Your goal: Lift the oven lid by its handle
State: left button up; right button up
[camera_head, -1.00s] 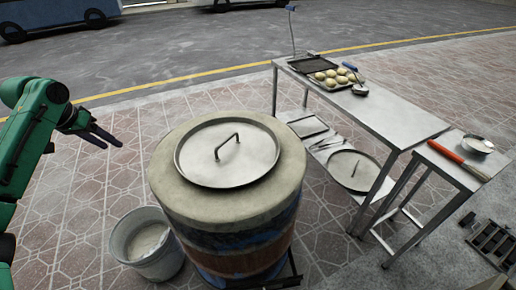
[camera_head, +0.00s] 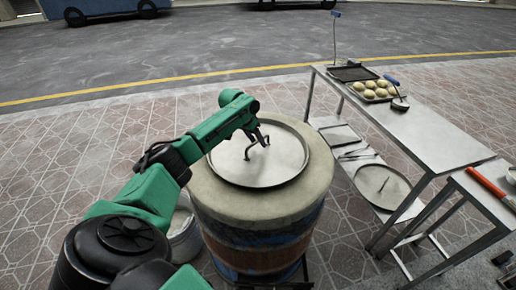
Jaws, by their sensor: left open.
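The barrel oven (camera_head: 262,240) is a drum with a pale top rim and a blue and brown side, in the middle of the head view. Its round metal lid (camera_head: 283,168) lies flat on top. The thin bar handle (camera_head: 247,152) stands up at the lid's middle and is partly hidden by my gripper. My left gripper (camera_head: 262,139) is open and points down at the handle. I cannot tell whether its fingers are around the handle or just above it. My right gripper is out of view.
A metal table (camera_head: 432,140) at the right bears a tray of buns (camera_head: 371,90). A lower shelf holds another round lid (camera_head: 382,186). A side table with a red-handled tool (camera_head: 487,183) stands farther right. A bucket (camera_head: 184,240) beside the oven is partly hidden by my arm.

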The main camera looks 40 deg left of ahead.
pick_arm(q)
jog(key=shift+w+d+f, duration=0.15)
jog(key=shift+w+f, duration=0.2)
jog(key=shift+f, duration=0.25)
jog(key=shift+s, duration=0.1)
grip_shut()
jog(key=shift+r, duration=0.15)
dwell(0.7)
